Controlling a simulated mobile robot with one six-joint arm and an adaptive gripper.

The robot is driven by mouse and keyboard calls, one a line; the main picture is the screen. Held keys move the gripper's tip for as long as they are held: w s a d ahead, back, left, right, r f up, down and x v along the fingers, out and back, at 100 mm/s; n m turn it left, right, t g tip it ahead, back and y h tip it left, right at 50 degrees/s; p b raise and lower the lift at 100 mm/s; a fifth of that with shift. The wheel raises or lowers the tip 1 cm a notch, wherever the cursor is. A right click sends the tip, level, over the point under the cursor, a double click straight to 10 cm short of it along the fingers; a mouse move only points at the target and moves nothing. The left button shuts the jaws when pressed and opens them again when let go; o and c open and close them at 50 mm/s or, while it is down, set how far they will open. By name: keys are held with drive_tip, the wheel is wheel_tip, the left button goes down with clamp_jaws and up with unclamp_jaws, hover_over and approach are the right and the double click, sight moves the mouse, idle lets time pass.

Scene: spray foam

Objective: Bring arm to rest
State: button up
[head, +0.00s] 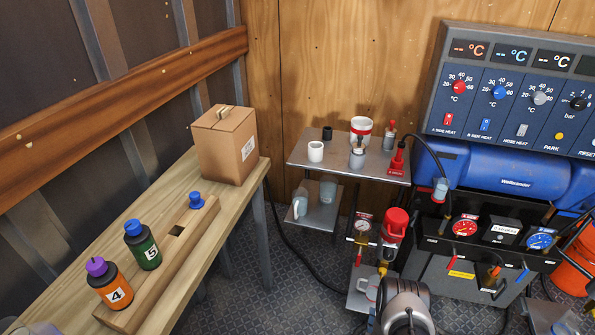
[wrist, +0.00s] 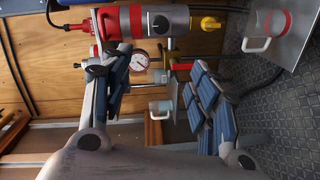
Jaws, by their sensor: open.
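My gripper (wrist: 165,88) is open in the wrist view, its two dark-padded fingers spread wide apart. Nothing is held between them; a gauge (wrist: 138,60) and a clear mug (wrist: 160,110) show in the gap, behind the fingers. A grey rounded part of my arm shows at the bottom of the head view, right of centre; my fingers cannot be made out there. The wrist view is turned on its side.
A red pump (head: 394,226) stands below the metal shelf (head: 340,166), which carries cups and small fittings. A wooden bench (head: 240,194) at left holds a cardboard box (head: 222,148) and bottles numbered 4 (head: 115,291) and 5 (head: 145,252). A heater machine (head: 515,185) stands at right.

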drive_tip(key=w+r+m+g+y, duration=0.2)
drive_tip(key=w+r+m, duration=0.1)
drive_tip(key=w+r, duration=1.3)
drive_tip(key=s+a+r+m+g+y, duration=0.1)
drive_tip(key=a+r+m+g, duration=0.15)
drive_tip(key=r, duration=0.65)
drive_tip(key=s+a+r+m+g+y, duration=0.1)
drive_tip(key=s+a+r, duration=0.15)
drive_tip(key=r, duration=0.75)
drive_tip(key=s+a+r+m+g, duration=0.1)
drive_tip(key=s+a+r, duration=0.2)
drive_tip(key=s+r, duration=0.35)
drive_tip(key=s+a+r+m+g, duration=0.1)
drive_tip(key=s+a+r+g, duration=0.1)
drive_tip(key=s+r, duration=0.5)
drive_tip(key=s+a+m+g, duration=0.1)
drive_tip(key=s, duration=1.1)
drive_tip(key=s+a+r+m+g+y, duration=0.1)
drive_tip(key=s+m+g, duration=0.1)
drive_tip(key=s, duration=1)
drive_tip(key=shift+s+a+r, duration=0.25)
drive_tip(key=shift+a, duration=0.1)
